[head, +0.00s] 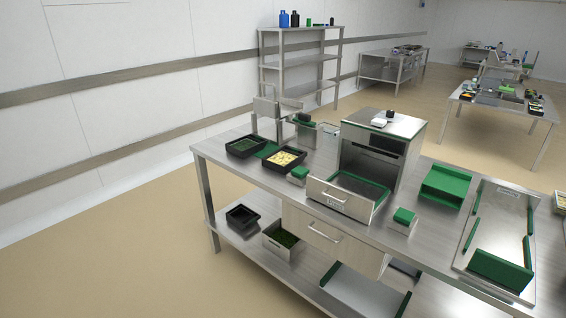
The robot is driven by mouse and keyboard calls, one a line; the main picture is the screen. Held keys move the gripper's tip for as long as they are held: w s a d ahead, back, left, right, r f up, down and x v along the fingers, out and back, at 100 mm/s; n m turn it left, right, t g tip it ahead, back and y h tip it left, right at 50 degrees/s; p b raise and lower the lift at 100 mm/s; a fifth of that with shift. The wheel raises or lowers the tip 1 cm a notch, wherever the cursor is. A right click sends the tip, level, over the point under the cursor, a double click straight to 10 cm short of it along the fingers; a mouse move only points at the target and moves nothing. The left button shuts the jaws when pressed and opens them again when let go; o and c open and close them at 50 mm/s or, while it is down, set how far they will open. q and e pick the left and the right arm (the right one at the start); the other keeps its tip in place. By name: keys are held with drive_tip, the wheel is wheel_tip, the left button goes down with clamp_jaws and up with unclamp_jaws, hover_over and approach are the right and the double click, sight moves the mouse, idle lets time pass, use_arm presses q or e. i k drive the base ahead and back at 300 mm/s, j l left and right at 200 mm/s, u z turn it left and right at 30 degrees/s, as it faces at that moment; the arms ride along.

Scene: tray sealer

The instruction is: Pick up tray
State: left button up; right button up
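Two black trays sit near the left end of the steel table. One black tray (231,151) looks dark or greenish inside. The other black tray (271,165) holds yellow food and stands just to its right. A further black tray (242,225) is on the lower shelf. I cannot tell which of them the task means. The steel tray sealer (408,128) stands mid-table, with its drawer (327,197) pulled out toward the front. Neither of my grippers shows in this view.
The steel table (225,178) also carries small green-topped blocks (404,216), a green holder (445,186) and a steel plate with green guides (500,262) at the right. A shelf rack (300,62) stands behind. The floor at the left is clear.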

sight(246, 146)
drive_tip(key=i+j+z, duration=0.15)
drive_tip(key=z, duration=0.2)
drive_tip(key=i+j+z, duration=0.2)
drive_tip(key=z, duration=0.2)
drive_tip(key=i+j+z, duration=0.35)
drive_tip(key=k+l, duration=0.1)
